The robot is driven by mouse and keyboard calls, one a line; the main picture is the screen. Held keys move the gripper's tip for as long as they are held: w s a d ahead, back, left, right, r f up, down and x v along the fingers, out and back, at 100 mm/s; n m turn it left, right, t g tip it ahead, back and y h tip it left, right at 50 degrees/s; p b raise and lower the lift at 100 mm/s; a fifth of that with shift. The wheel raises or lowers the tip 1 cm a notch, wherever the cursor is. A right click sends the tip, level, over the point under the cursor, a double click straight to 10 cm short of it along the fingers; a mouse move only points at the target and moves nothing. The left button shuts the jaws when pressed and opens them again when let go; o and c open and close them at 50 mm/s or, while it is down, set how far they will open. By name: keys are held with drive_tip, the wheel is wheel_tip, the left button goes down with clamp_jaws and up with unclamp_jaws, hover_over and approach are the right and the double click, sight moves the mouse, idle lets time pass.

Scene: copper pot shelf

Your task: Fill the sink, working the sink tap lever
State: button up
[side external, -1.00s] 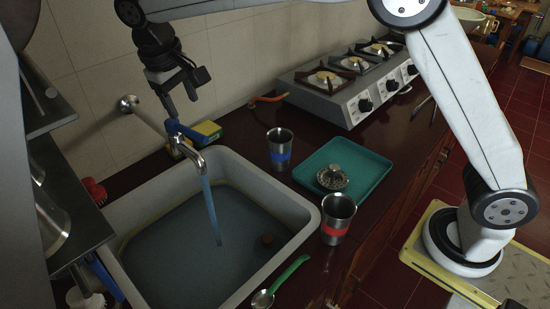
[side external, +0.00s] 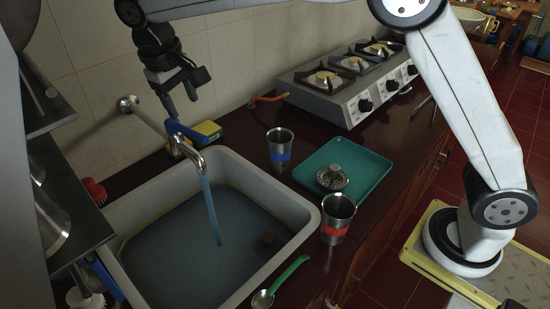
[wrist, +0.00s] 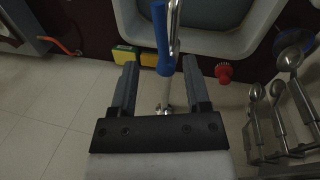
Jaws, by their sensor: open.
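The sink (side external: 288,200) is a pale basin holding blue-grey water (side external: 185,255). The metal tap (side external: 196,152) reaches from the wall over the sink, and a blue stream (side external: 209,205) runs from its spout into the water. The blue tap lever (side external: 177,130) sits on top of the tap; it also shows in the wrist view (wrist: 160,30). My gripper (side external: 181,106) is open and empty above the lever. In the wrist view, the lever lies between the lines of my two fingers (wrist: 160,65), apart from both. A small brown object (side external: 267,240) shows in the water.
A blue-banded cup (side external: 280,150), a red-banded cup (side external: 338,218), a teal tray (side external: 375,168) and a green-handled spoon (side external: 285,278) are right of the sink. A red brush (side external: 94,190) and a rack stand at left.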

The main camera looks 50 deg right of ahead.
drive_tip(key=shift+c, duration=0.2)
drive_tip(key=c, duration=0.7)
drive_tip(key=shift+a, duration=0.1)
clamp_jaws()
drive_tip(key=a+r+m, duration=0.1)
drive_tip(key=a+m, duration=0.2)
drive_tip(key=m, duration=0.6)
drive_tip(key=a+r+m+h, duration=0.1)
drive_tip(key=a+m, duration=0.3)
drive_tip(key=m, duration=0.5)
drive_tip(key=shift+s+a+r, duration=0.25)
drive_tip(key=shift+r, duration=0.3)
